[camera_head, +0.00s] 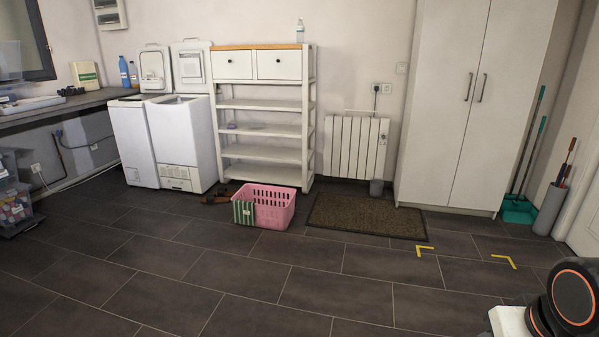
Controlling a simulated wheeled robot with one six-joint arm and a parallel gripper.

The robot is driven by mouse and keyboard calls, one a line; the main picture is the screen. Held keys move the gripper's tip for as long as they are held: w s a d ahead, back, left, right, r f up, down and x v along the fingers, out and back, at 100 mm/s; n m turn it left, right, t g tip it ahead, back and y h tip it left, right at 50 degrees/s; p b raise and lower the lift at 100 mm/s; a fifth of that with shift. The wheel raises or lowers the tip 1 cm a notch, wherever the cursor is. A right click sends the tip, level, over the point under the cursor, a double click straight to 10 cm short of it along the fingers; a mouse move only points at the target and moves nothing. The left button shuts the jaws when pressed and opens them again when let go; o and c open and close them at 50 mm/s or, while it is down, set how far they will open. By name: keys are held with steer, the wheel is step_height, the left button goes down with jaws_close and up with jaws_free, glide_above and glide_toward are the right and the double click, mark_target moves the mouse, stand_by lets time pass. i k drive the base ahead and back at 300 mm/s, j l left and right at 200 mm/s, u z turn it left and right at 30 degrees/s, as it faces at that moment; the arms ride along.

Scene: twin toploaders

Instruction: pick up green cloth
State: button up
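A green striped cloth (243,212) hangs over the left front side of a pink laundry basket (275,209). The basket stands on the dark tiled floor in front of the white shelf unit. Its inside cannot be made out clearly. A dark and orange round part of my own arm shows at the lower right corner. My gripper is not in view.
Two white toploaders (182,143) with raised lids stand left of the shelf unit (262,120). Dark shoes (217,197) lie left of the basket. A brown doormat (367,216) lies to its right, before the radiator (356,146). The floor in front is clear.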

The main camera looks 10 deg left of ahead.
mark_target(245, 212)
steer(key=i+j+u, duration=0.2)
steer(key=i, duration=0.35)
steer(key=i+j+u, duration=0.25)
steer(key=i, duration=0.3)
steer(key=i+u, duration=0.2)
steer(key=i, duration=0.35)
steer(key=i+u, duration=0.2)
steer(key=i, duration=0.35)
steer(key=i+l+u, duration=0.1)
steer(key=i+u, duration=0.15)
steer(key=i, duration=0.35)
steer(key=i+l+u, duration=0.2)
steer(key=i, duration=0.35)
steer(key=i+l+u, duration=0.2)
steer(key=i+l, duration=0.15)
steer(key=i, duration=0.15)
